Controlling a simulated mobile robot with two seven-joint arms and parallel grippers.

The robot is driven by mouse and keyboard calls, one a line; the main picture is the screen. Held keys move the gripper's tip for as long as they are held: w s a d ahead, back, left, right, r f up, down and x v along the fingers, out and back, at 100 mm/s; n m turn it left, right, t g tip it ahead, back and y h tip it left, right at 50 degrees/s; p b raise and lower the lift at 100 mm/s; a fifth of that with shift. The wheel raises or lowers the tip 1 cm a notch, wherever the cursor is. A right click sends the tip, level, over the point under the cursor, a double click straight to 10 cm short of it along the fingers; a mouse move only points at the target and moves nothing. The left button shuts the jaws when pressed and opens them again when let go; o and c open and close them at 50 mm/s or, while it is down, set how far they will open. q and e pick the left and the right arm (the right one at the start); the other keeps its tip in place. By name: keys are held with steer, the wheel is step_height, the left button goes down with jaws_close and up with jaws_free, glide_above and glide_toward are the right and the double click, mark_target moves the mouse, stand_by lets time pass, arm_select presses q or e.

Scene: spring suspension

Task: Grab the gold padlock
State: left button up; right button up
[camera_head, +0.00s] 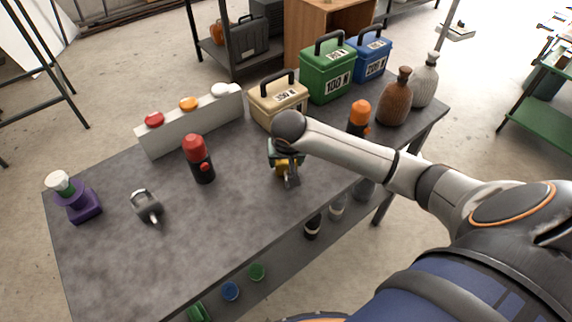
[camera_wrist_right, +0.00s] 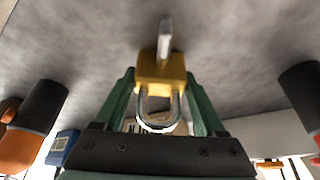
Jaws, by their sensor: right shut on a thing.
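The gold padlock (camera_wrist_right: 160,73) sits between the two green fingers of my right gripper (camera_wrist_right: 160,92) in the right wrist view, with its silver shackle towards the gripper's body. The fingers are shut on its sides. A grey piece, perhaps a key, stands out from its far face. In the head view the padlock (camera_head: 281,168) is partly hidden under my right gripper (camera_head: 286,166), over the right part of the grey table (camera_head: 240,225). I cannot tell whether it touches the table. My left gripper is not in view.
A silver padlock (camera_head: 146,206) lies at the left, near a purple stand (camera_head: 82,206). A red-topped black canister (camera_head: 199,158) stands left of my right gripper, an orange-topped one (camera_head: 359,117) to its right. Labelled boxes (camera_head: 328,72) stand behind. The table's front middle is clear.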

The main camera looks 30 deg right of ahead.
jaws_close()
stand_by(0.3)
